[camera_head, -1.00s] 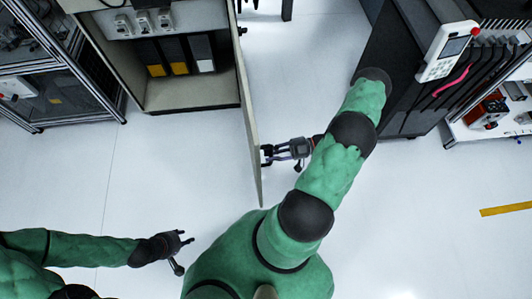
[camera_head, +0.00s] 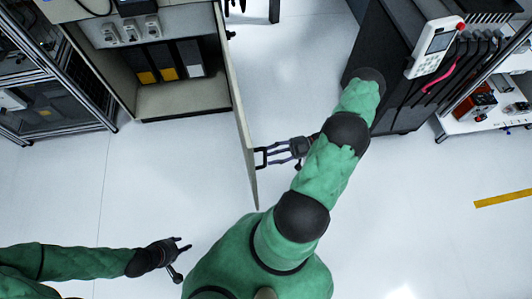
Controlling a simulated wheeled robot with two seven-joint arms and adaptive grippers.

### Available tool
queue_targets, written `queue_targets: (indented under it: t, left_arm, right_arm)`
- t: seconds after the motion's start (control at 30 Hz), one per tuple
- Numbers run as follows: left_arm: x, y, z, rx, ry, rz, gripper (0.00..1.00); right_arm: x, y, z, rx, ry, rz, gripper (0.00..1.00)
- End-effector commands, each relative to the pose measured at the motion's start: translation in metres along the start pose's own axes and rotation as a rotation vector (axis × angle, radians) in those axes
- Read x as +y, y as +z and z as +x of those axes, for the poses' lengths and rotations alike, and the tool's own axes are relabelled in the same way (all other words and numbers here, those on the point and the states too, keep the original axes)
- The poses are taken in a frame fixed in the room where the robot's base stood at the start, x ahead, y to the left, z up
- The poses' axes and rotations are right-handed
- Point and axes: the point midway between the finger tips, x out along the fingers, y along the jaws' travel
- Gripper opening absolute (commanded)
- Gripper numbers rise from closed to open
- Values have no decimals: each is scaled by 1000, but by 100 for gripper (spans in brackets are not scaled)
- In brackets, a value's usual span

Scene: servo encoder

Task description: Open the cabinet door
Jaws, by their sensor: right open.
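The grey cabinet (camera_head: 185,101) stands at the upper left with its inside in view. Its cabinet door (camera_head: 241,120) stands wide open, seen nearly edge-on and reaching down the picture from the cabinet's right side. A dark handle (camera_head: 260,160) sticks out from the door's right face near its free end. My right gripper (camera_head: 270,153) is open at the handle, its fingers pointing left towards the door. I cannot tell whether the fingers touch the handle. My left gripper (camera_head: 187,243) is open and empty over bare floor at the lower left, apart from the door.
A dark cabinet (camera_head: 385,70) with a white teach pendant (camera_head: 434,50) stands at the upper right, beside a shelf with tools (camera_head: 490,105). A metal-framed unit (camera_head: 50,85) stands at the far left.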

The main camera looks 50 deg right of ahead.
Motion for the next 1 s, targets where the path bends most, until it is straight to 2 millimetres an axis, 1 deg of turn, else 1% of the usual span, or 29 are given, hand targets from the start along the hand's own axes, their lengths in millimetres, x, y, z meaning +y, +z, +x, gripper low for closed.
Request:
queue_targets:
  t: [0.03, 0.2, 0.3, 0.43, 0.5, 0.63, 1.0]
  left_arm:
    - [0, 0, 0, 0, 0, 0, 40]
    - [0, 0, 0, 0, 0, 0, 40]
    - [0, 0, 0, 0, 0, 0, 40]
    - [0, 0, 0, 0, 0, 0, 40]
    - [0, 0, 0, 0, 0, 0, 40]
    - [0, 0, 0, 0, 0, 0, 40]
    - [0, 0, 0, 0, 0, 0, 40]
  right_arm:
    - [1, 1, -11, -3, 4, -1, 49]
    - [0, 1, -46, -2, 4, -1, 49]
    - [1, 1, -64, -2, 4, -1, 49]
    - [1, 1, -81, -1, 3, -1, 49]
    - [1, 1, -87, 0, 3, -1, 49]
    - [1, 0, -93, 0, 2, 0, 49]
    - [1, 0, -94, 0, 1, 0, 49]
